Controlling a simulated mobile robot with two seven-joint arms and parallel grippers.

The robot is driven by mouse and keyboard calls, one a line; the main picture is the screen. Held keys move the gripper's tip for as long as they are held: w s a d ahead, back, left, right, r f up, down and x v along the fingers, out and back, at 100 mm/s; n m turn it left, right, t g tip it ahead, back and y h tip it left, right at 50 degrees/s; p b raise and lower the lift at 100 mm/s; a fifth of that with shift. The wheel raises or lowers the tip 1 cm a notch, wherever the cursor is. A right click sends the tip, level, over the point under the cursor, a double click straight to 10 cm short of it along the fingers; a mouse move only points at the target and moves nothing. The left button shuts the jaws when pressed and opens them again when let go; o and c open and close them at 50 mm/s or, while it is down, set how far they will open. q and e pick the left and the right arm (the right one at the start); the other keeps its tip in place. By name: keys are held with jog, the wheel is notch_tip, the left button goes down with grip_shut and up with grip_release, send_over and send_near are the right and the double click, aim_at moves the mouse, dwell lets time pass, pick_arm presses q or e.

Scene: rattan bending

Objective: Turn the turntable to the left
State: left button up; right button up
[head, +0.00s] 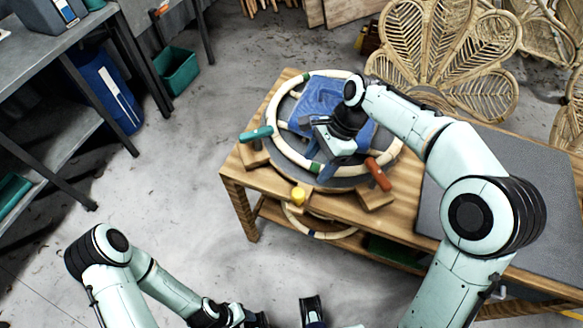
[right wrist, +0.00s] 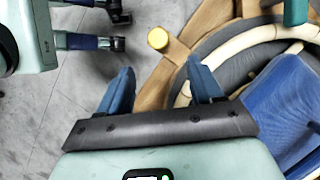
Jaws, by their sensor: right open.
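The turntable (head: 340,181) is a round grey disc on the wooden workbench, with a pale rattan ring (head: 278,145) around it and a blue piece (head: 318,95) in its middle. Part of the disc (right wrist: 226,62) and the blue piece (right wrist: 290,105) also show in the right wrist view. My right gripper (head: 319,165) is over the near part of the turntable, open and empty. Its two blue fingers (right wrist: 158,78) stand apart in the right wrist view. My left gripper (head: 288,318) is low at the bottom edge, away from the bench; its fingers look apart and empty (right wrist: 118,28).
A yellow knob (head: 298,195) is at the bench's near edge. Clamps with a teal handle (head: 256,134) and a red handle (head: 378,174) flank the turntable. A grey mat (head: 500,190) lies at the right. Rattan chair backs (head: 445,50) stand behind.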

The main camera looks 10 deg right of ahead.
aim_at(299, 192)
jog(key=b+x, duration=0.2)
jog(key=x, duration=1.1)
jog(key=shift+s+a+r, duration=0.15)
grip_shut()
